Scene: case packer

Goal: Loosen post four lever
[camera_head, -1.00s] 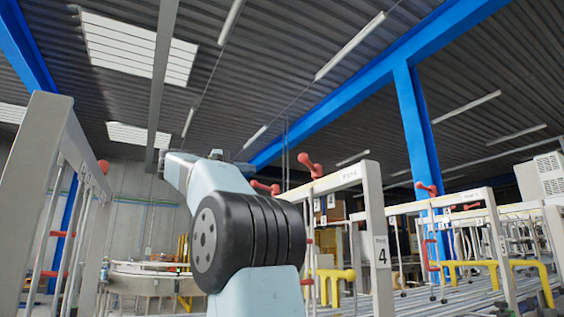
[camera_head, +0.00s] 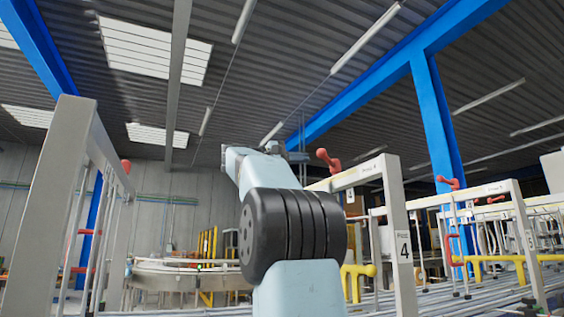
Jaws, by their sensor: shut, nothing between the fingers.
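The post marked 4 (camera_head: 401,235) is a pale grey upright right of centre, with a beam running back to the left from its top. A red lever (camera_head: 328,160) with rounded ends stands tilted on top of this beam. My light blue arm with its black joint fills the middle and hides the beam's far end.
Another grey frame (camera_head: 42,215) with a red knob stands close at left. A further frame with a red lever (camera_head: 448,183) stands to the right. Yellow brackets (camera_head: 357,273) and conveyor rails run low on the right. A round conveyor (camera_head: 185,278) lies behind at left.

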